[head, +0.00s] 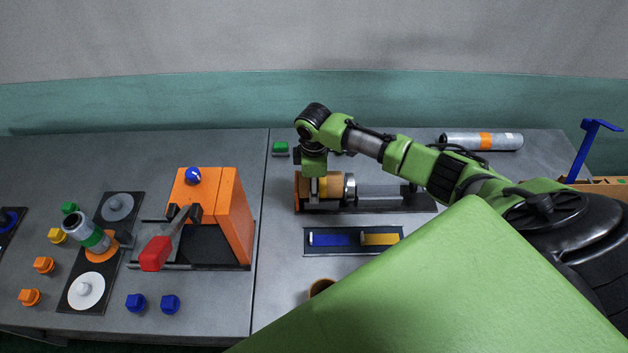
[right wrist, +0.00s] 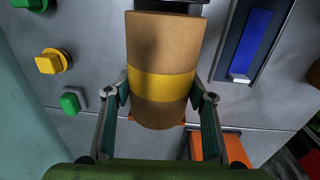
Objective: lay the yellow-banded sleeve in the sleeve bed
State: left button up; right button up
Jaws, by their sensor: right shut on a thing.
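The yellow-banded sleeve (right wrist: 164,87) is a tan tube with a yellow band around its middle. My right gripper (right wrist: 163,92) is shut on it, one finger on each side near the band. In the head view the sleeve (head: 333,184) lies level over the left part of a dark bed (head: 400,207) with an orange left end. A silver cylinder (head: 350,187) is just right of it. I cannot tell whether the sleeve touches the bed, and my right gripper (head: 318,186) partly covers it. My left gripper is not in view.
A dark panel (head: 353,250) with blue and yellow strips lies in front of the bed. An orange machine (head: 235,215) with a red-handled lever (head: 154,254) stands to the left. A silver roll (head: 482,141) lies at the back right. A green button (head: 280,148) is behind the bed.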

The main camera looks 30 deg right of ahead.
jog(key=shift+f, duration=0.4)
jog(key=shift+f+b, duration=0.25)
jog(key=shift+b, duration=0.05)
jog(key=o, duration=1.2)
jog(key=r, duration=1.2)
jog(key=shift+s+a, duration=0.2)
jog(key=shift+s, duration=0.15)
